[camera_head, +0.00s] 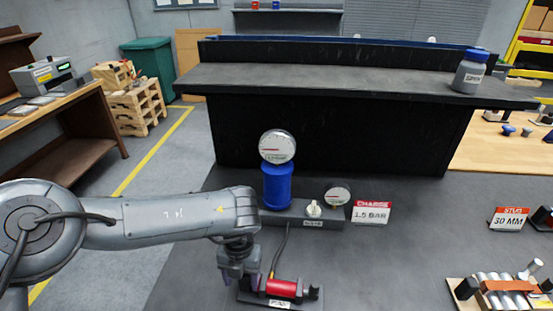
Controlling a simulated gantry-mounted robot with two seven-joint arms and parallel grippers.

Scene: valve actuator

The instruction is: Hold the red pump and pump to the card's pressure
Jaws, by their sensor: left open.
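The red pump (282,288) lies on a small dark base with a white label near the bottom centre. A dark hose runs from it up to the gauge stand (330,221). The stand holds a blue cylinder (277,186) with a large round gauge (277,147) on top, a white knob (313,209) and a smaller gauge (337,197). The card (371,212) reads "CHARGE 1.5 BAR" and stands right of the small gauge. My left gripper (238,278) points down just left of the red pump, open, apparently beside its left end. Both gauge readings are too small to read.
A raised black shelf (330,80) crosses behind the stand, with a grey blue-capped bottle (470,73) on it. A "STUD 30 MM" card (509,219) and a rack of metal cylinders (500,290) stand at right. The dark tabletop between is clear.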

